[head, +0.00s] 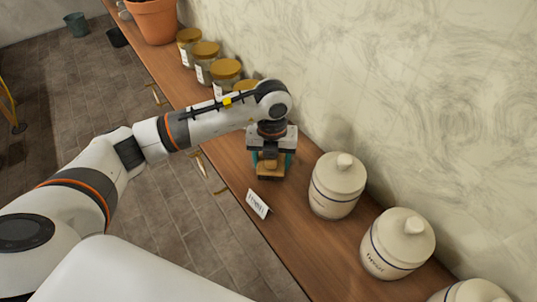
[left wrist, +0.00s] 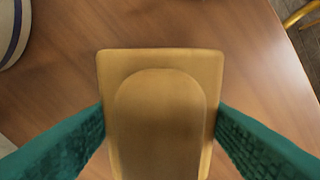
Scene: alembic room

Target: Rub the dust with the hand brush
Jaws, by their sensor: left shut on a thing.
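My left gripper (head: 270,165) reaches over the wooden counter from the left, pointing down. Its teal fingers are shut on a tan wooden hand brush (head: 270,171). In the left wrist view the brush (left wrist: 160,115) fills the middle, with a teal finger of the left gripper (left wrist: 160,130) against each side. The brush is close over the counter top; I cannot tell whether it touches it. Its bristles are hidden beneath it. I cannot make out any dust in either view. My right gripper is not in view.
White lidded jars (head: 336,187) stand right of the brush, and a small white card (head: 257,204) stands in front. Gold-lidded glass jars (head: 226,75) and a terracotta pot (head: 154,20) stand farther back. The wooden counter (head: 290,235) has some bare room near its front edge.

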